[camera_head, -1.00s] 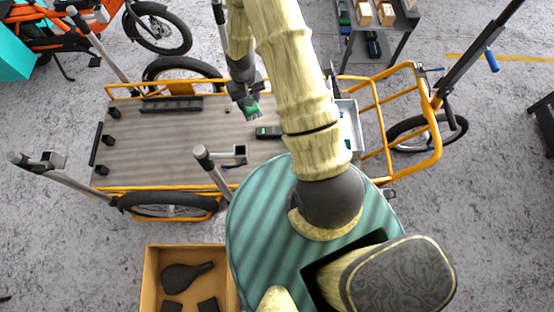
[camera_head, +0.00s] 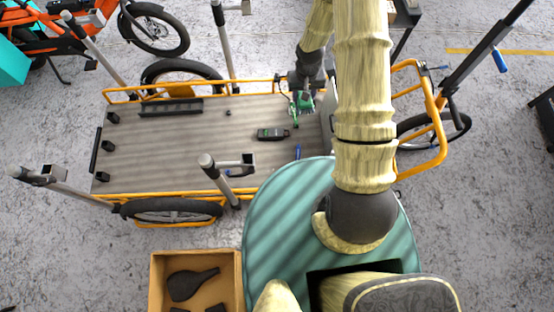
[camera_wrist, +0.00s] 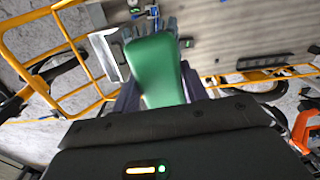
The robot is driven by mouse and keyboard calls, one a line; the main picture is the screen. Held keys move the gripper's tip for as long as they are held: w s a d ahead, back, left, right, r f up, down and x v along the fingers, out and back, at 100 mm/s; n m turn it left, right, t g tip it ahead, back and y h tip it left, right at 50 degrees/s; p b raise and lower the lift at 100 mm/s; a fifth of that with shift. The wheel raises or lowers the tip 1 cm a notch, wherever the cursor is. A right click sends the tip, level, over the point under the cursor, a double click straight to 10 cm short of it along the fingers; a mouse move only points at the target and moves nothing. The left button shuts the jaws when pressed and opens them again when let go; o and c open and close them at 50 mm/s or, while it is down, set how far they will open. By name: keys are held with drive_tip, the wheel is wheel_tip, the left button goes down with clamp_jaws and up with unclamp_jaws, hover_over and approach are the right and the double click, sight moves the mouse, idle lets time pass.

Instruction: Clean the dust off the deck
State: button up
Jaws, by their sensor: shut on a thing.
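The grey wooden deck (camera_head: 170,145) of the cargo bike lies in a yellow frame at the left and middle of the head view. I cannot make out dust on it. My gripper (camera_head: 304,92) is at the deck's right end, by the back rail. It is shut on a green-handled tool (camera_wrist: 158,68), which fills the middle of the wrist view. A dark device with green marks (camera_head: 272,134) lies on the deck, left of and nearer than my gripper.
A black rail (camera_head: 170,107) lies along the deck's back edge. Upright grey posts (camera_head: 222,45) stand around the bike. A cardboard box (camera_head: 160,290) with black parts sits on the floor in front. The deck's middle is clear.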

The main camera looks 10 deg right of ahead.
drive_tip(key=shift+d, duration=0.2)
drive_tip(key=shift+f+b, duration=0.55)
drive_tip(key=s+a+f+n+b, duration=0.1)
drive_tip(key=a+f+b, duration=0.3)
drive_tip(key=f+b, duration=1.5)
drive_tip(key=a+f+n+b, duration=0.1)
drive_tip(key=a+f+b, duration=0.3)
drive_tip(key=f+b, duration=1.5)
drive_tip(key=s+a+f+n+b, duration=0.1)
drive_tip(key=a+f+b, duration=0.4)
drive_tip(key=f+b, duration=1.4)
drive_tip(key=b, duration=0.5)
drive_tip(key=shift+s+f+n, duration=0.3)
drive_tip(key=shift+s+n, duration=0.05)
drive_tip(key=shift+n, duration=0.05)
drive_tip(key=shift+r, duration=0.1)
